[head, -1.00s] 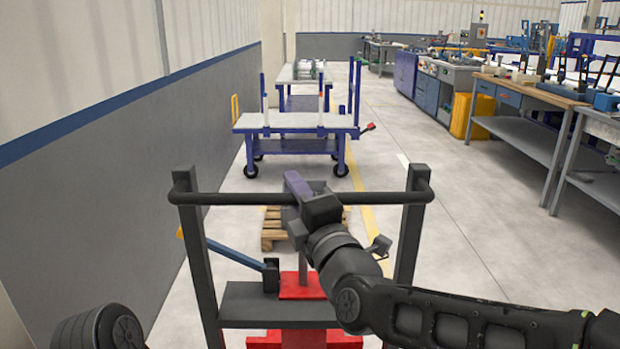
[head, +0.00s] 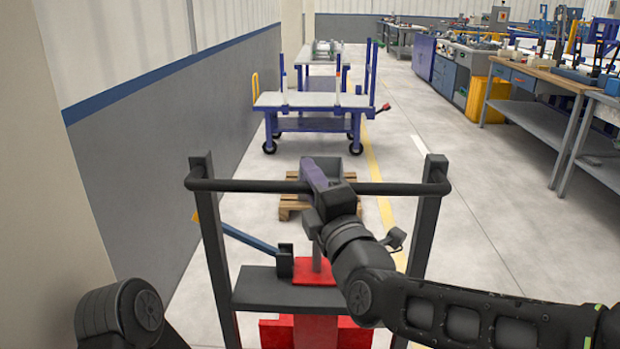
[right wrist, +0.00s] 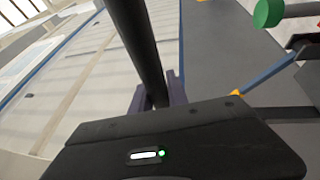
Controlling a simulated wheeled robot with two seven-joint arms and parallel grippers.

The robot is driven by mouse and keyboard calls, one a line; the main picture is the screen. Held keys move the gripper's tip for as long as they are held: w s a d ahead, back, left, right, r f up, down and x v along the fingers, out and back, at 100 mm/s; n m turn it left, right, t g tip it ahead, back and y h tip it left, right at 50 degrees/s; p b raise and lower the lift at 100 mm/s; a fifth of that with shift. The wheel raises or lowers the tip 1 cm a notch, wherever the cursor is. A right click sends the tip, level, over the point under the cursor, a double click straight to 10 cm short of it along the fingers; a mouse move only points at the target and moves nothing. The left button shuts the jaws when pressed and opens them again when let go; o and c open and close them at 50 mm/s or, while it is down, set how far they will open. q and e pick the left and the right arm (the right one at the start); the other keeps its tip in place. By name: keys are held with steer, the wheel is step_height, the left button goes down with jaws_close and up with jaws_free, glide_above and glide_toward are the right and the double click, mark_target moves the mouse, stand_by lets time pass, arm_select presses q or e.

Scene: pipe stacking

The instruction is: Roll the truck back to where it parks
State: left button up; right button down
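The truck (head: 258,290) stands upright just in front of me in the head view. It has two dark grey posts, a black crossbar handle (head: 240,186), a grey shelf, a red base and a blue lever. My right gripper (head: 318,176) is at the middle of the crossbar, shut on it. In the right wrist view the black bar (right wrist: 138,45) runs between the purple fingers (right wrist: 158,95). The fingertips are partly hidden by the gripper body. My left gripper is out of view; only a dark part of my left arm shows at lower left.
A wooden pallet (head: 287,210) lies beyond the truck. A blue cart (head: 310,101) stands farther back. A grey wall (head: 170,150) and a pale pillar (head: 70,220) are at left. Workbenches (head: 535,84) line the right. The floor between truck and benches is clear.

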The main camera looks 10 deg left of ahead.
steer(key=c, duration=1.3)
jaws_free()
steer(key=shift+s, duration=0.15)
steer(key=shift+s, duration=0.1)
steer(key=v, duration=0.7)
steer(key=shift+s+d+p, duration=0.25)
steer(key=shift+p, duration=0.05)
steer(key=shift+f, duration=0.15)
